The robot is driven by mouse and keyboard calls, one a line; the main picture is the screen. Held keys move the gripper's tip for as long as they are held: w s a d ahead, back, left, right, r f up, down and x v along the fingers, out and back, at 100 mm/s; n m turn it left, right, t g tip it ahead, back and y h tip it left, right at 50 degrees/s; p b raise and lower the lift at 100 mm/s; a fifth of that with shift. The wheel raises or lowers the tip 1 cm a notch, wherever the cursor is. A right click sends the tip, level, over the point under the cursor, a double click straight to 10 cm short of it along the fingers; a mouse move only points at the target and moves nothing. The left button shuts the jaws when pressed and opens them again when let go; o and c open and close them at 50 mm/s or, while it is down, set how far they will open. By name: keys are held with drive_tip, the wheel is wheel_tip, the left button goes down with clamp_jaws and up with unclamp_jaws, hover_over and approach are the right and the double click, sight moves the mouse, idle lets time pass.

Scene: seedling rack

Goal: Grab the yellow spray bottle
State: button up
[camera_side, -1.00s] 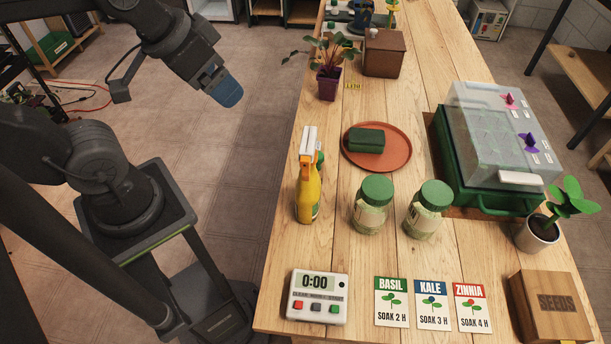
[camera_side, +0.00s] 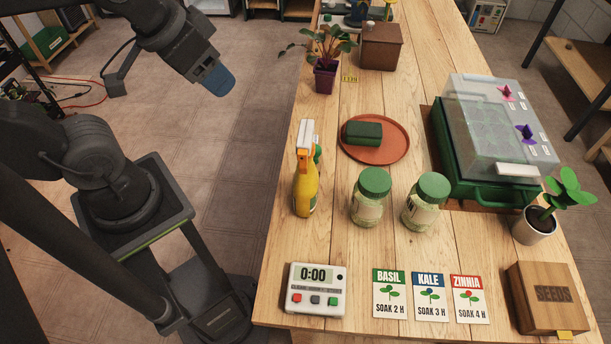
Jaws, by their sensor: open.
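The yellow spray bottle (camera_side: 305,189) stands upright near the left edge of the wooden table. It has a white and orange spray head with some green showing behind it. My gripper (camera_side: 222,84) has blue fingertips and hangs over the floor, left of the table. It is up and to the left of the bottle, well apart from it. The gripper is open and nothing shows in it.
Two green-lidded jars (camera_side: 371,197) stand right of the bottle. Behind it are a terracotta saucer (camera_side: 397,152) with a dark green block (camera_side: 362,134) and a purple potted plant (camera_side: 325,78). A timer (camera_side: 315,290) lies in front. A domed green tray (camera_side: 487,191) stands at right.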

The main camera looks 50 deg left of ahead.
drive_tip(key=m+g+y, duration=0.2)
drive_tip(key=m+y, duration=0.1)
drive_tip(key=m, duration=2.4)
approach(306, 130)
drive_tip(key=x, duration=1.1)
drive_tip(key=shift+f, duration=0.15)
clamp_jaws()
